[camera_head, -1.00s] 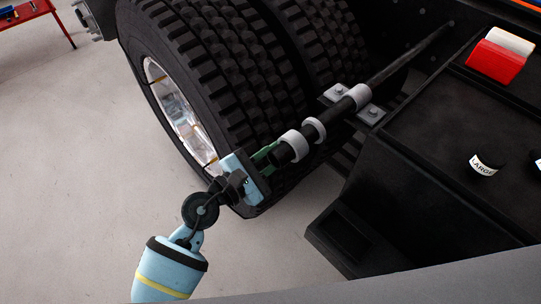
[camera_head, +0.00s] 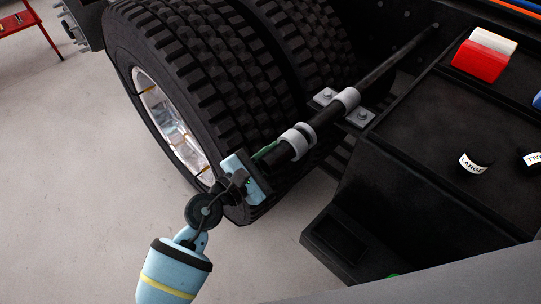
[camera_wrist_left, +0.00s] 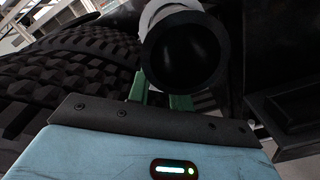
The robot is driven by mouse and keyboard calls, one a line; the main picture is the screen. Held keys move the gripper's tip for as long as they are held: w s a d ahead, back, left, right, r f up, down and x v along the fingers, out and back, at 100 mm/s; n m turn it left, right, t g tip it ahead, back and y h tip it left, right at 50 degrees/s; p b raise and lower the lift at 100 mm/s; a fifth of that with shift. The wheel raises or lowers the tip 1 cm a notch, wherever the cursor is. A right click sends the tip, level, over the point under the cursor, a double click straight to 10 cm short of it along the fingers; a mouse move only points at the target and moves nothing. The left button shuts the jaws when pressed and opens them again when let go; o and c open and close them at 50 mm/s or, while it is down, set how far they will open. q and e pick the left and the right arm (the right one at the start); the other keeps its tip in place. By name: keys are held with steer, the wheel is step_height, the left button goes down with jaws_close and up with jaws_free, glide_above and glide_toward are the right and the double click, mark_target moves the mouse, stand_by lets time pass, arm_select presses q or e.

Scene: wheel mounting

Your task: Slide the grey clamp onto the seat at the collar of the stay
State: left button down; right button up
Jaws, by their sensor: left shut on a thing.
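The stay (camera_head: 327,117) is a black round bar running from the upper right to a free end near the middle of the head view. The grey clamp (camera_head: 292,144) is a ring around the stay near this end, and its edge shows in the left wrist view (camera_wrist_left: 160,14). The collar (camera_head: 308,131) is a pale ring just beyond it, very close; I cannot tell whether they touch. My left gripper (camera_head: 265,151) is shut on the clamp from below the bar's end. Its green fingers show in the wrist view (camera_wrist_left: 160,98), their tips partly hidden behind the bar.
A bracket (camera_head: 357,117) with another pale ring (camera_head: 348,98) holds the stay farther up. Large tyres (camera_head: 190,85) stand close on the left. A black tray (camera_head: 425,135) on the right carries a red block (camera_head: 479,61) and a black piece labelled LARGE (camera_head: 477,162).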

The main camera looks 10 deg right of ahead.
arm_select(q)
steer(key=shift+x, duration=0.8)
steer(key=shift+r, duration=0.1)
steer(key=c, duration=1.2)
jaws_free()
steer(key=v, duration=0.7)
steer(key=shift+s+a, duration=0.25)
steer(key=shift+a, duration=0.05)
